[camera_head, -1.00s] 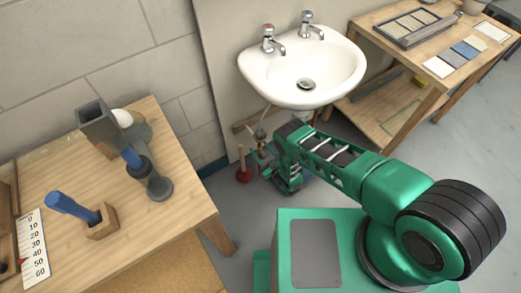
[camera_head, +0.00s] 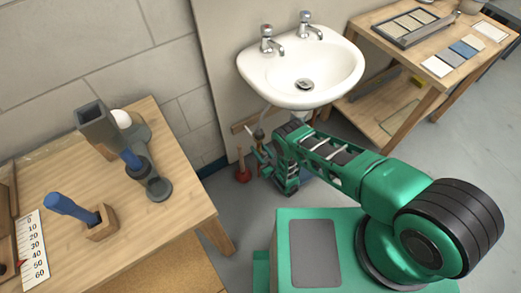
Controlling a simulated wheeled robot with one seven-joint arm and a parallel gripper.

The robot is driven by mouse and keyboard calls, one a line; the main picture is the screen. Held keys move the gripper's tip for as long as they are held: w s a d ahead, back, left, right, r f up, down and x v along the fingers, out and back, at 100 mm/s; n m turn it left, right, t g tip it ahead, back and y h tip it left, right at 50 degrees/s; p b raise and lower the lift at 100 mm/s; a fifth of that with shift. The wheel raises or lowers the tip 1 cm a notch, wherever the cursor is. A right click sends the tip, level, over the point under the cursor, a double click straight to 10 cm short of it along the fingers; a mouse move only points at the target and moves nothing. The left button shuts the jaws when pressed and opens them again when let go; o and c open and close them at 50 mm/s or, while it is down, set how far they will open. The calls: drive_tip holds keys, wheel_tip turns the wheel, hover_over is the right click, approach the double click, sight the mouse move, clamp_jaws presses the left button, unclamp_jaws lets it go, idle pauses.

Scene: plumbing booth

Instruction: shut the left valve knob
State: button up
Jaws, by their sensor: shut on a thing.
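The white sink (camera_head: 302,75) hangs on the wall panel, with a thin pipe running down beneath its left side. My green arm reaches in under the sink from the right. My gripper (camera_head: 260,154) is at the valve, small and dark in this view. It is shut on the left valve knob, which is mostly hidden by the fingers and wrist. The knob's exact angle cannot be made out.
A red plunger (camera_head: 242,172) stands on the floor just left of my gripper. A wooden bench (camera_head: 140,226) with tools is at the left. Another wooden table (camera_head: 436,83) with sample tiles stands at the right.

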drive_tip(key=shift+w+d+m, duration=0.1)
drive_tip(key=shift+m, duration=0.2)
drive_tip(key=o, duration=1)
drive_tip(key=shift+o, duration=0.2)
